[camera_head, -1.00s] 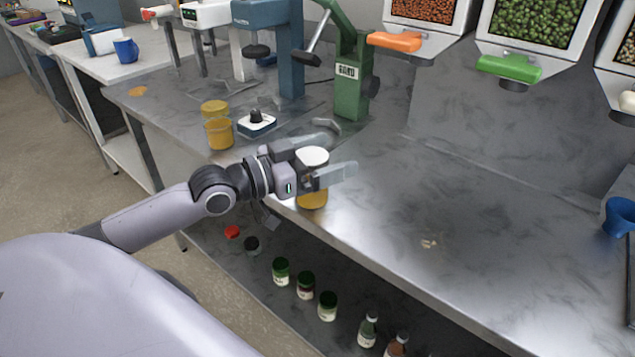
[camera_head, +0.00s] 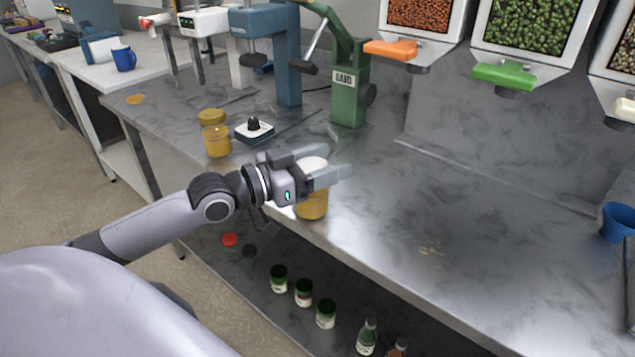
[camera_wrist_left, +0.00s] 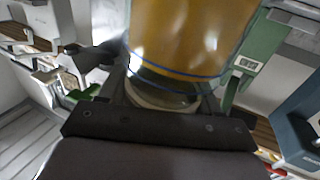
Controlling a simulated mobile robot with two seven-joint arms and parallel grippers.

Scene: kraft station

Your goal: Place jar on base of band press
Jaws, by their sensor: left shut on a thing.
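The jar (camera_head: 312,206) has amber contents and a white lid. It appears to stand on the front edge of the metal bench. My left gripper (camera_head: 335,161) is shut on it near the lid, one finger on each side. In the left wrist view the amber jar (camera_wrist_left: 185,40) fills the top middle, with a blue line around it, and hides much behind it. The green band press (camera_head: 349,92), labelled BAND, stands at the back of the bench, apart from the jar. Its base is partly hidden behind my gripper. My right gripper is not in view.
A blue press (camera_head: 288,60) stands left of the green one. Dispensers (camera_head: 515,40) hang at the upper right. The bench (camera_head: 430,200) is mostly clear to the right.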

